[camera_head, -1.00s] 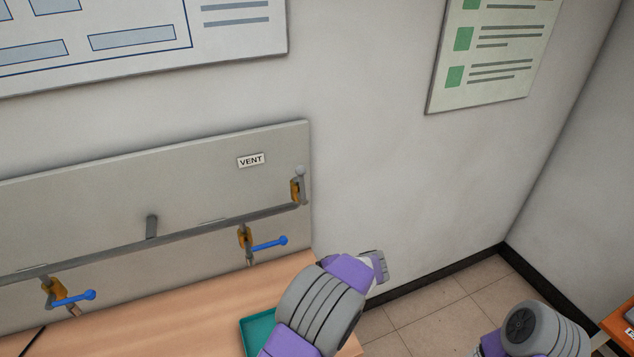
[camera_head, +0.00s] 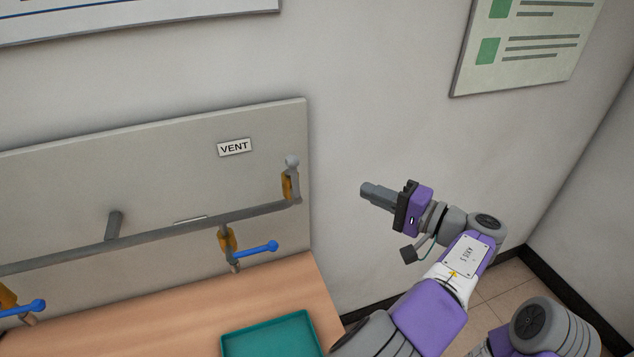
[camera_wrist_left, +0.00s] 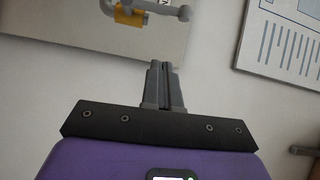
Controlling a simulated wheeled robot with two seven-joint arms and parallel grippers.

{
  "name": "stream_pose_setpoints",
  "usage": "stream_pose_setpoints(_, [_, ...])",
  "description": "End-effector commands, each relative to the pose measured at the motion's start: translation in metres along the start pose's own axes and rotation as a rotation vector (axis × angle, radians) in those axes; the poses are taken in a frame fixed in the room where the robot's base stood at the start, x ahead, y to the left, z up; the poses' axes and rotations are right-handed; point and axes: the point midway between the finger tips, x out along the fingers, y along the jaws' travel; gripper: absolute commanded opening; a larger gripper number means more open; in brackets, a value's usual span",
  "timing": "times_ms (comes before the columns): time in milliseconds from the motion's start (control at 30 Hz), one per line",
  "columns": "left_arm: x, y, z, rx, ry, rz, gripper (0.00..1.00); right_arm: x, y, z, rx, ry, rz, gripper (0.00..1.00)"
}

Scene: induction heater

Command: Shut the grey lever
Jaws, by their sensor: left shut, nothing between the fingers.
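The grey lever (camera_head: 292,163) is on the valve with a yellow-orange body at the right end of the pipe, near the VENT label. It points up, with a round knob at its top. In the left wrist view the lever (camera_wrist_left: 165,9) shows at the top edge beside the yellow valve body, partly cut off. My left gripper (camera_head: 366,190) is shut and empty, to the right of the lever and apart from it, its fingers pointing left. Its closed fingers show in the left wrist view (camera_wrist_left: 160,68). My right gripper is not in view.
The grey pipe (camera_head: 170,232) runs along the grey panel (camera_head: 160,165). Two valves with blue levers (camera_head: 258,248) (camera_head: 28,308) sit below it. A teal tray (camera_head: 270,340) lies on the wooden bench (camera_head: 155,325). Bare wall lies between gripper and panel.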

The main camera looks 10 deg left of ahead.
Motion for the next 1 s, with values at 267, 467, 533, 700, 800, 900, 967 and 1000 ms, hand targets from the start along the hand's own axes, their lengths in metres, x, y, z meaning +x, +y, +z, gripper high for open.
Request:
stream_pose_setpoints(267, [0.000, 0.000, 0.000, 0.000, 0.001, 0.001, 0.00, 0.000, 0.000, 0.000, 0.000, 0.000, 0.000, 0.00])
stream_pose_setpoints(467, [0.007, 0.000, 0.000, 0.000, -0.001, 0.001, 0.00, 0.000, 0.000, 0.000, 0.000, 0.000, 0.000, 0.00])
stream_pose_setpoints(533, [0.015, 0.000, 0.000, 0.000, -0.001, 0.001, 0.00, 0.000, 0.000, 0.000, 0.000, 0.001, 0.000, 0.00])
stream_pose_setpoints(700, [0.048, 0.000, 0.001, 0.001, -0.004, 0.002, 0.00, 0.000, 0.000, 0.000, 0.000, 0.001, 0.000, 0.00])
stream_pose_setpoints(800, [0.071, 0.000, 0.001, 0.002, -0.004, 0.003, 0.00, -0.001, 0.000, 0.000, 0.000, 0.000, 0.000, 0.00])
stream_pose_setpoints(900, [0.092, 0.000, 0.001, 0.001, -0.004, 0.001, 0.00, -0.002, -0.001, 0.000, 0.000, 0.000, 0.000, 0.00])
stream_pose_setpoints(967, [0.105, 0.000, 0.001, 0.001, -0.004, 0.003, 0.00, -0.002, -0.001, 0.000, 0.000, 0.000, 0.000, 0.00])
stream_pose_setpoints(1000, [0.107, 0.000, 0.005, 0.002, -0.001, 0.003, 0.00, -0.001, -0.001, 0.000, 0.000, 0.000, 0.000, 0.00])
